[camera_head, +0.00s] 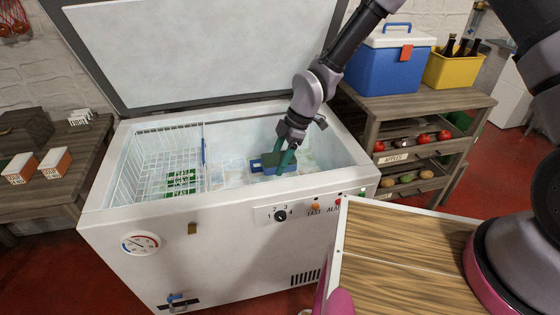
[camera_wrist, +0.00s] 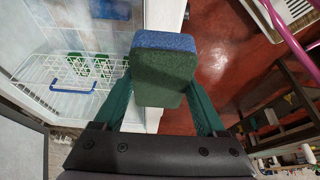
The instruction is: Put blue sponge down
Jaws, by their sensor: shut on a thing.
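The blue sponge (camera_wrist: 165,65) has a blue layer and a dark green layer. My gripper (camera_wrist: 163,85) is shut on it, with a teal finger on each side. In the head view my gripper (camera_head: 281,158) reaches down over the open chest freezer (camera_head: 230,215), and the sponge (camera_head: 271,160) shows between the fingers, over the right part of the interior. I cannot tell whether the sponge touches anything below it.
A white wire basket (camera_head: 150,165) with green packs (camera_head: 181,180) fills the freezer's left side. The raised lid (camera_head: 200,45) stands behind. A wooden shelf (camera_head: 430,100) with a blue cooler (camera_head: 388,65) and yellow crate (camera_head: 452,70) is at right.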

